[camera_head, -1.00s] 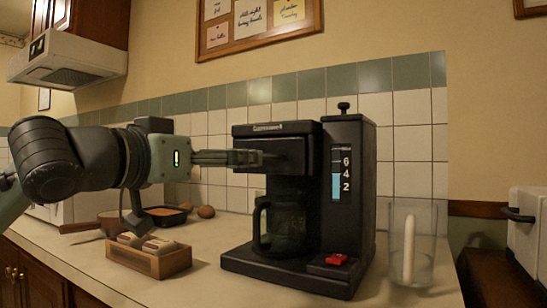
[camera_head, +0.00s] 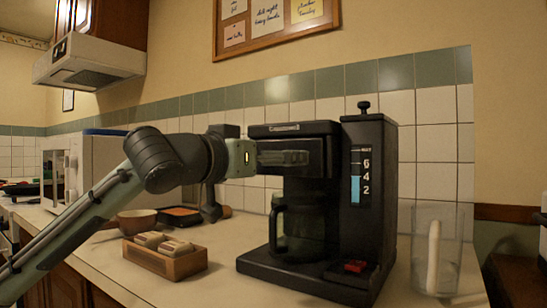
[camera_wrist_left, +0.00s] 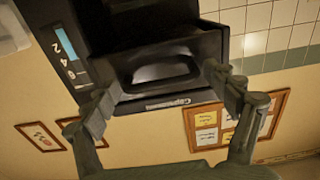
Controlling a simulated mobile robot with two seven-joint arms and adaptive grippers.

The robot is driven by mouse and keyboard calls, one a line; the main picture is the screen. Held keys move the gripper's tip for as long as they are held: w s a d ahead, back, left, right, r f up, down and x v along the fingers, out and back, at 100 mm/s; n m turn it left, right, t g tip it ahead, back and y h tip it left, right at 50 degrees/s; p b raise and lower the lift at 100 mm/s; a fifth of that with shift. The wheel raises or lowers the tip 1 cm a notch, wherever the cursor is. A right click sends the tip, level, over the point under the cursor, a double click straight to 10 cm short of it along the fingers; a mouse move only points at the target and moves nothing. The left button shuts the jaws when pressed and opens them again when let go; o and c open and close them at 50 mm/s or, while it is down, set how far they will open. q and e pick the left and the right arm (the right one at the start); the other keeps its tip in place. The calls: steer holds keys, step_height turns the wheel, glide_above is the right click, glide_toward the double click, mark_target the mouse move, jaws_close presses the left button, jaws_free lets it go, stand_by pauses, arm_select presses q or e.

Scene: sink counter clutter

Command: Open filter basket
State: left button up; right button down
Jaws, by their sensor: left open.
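The black coffee maker (camera_head: 365,215) stands on the counter. Its filter basket (camera_head: 318,139) is the upper front housing, above the glass carafe (camera_head: 305,222), and appears closed. In the left wrist view the basket front shows a recessed grip (camera_wrist_left: 160,72), with the brand lettering near it. My left gripper (camera_head: 308,158) is in front of the basket with its fingers pointing at the machine. Contact cannot be told. My right gripper is not in view.
A clear glass (camera_head: 437,250) with a white stick stands right of the coffee maker. A wooden box (camera_head: 165,258) with packets, a bowl (camera_head: 137,219) and a dark tray (camera_head: 180,215) lie to the left. A red switch (camera_head: 355,267) is on the machine's base.

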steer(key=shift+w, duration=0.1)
arm_select(q)
steer(key=c, duration=1.4)
steer(key=v, duration=1)
steer(key=o, duration=1.4)
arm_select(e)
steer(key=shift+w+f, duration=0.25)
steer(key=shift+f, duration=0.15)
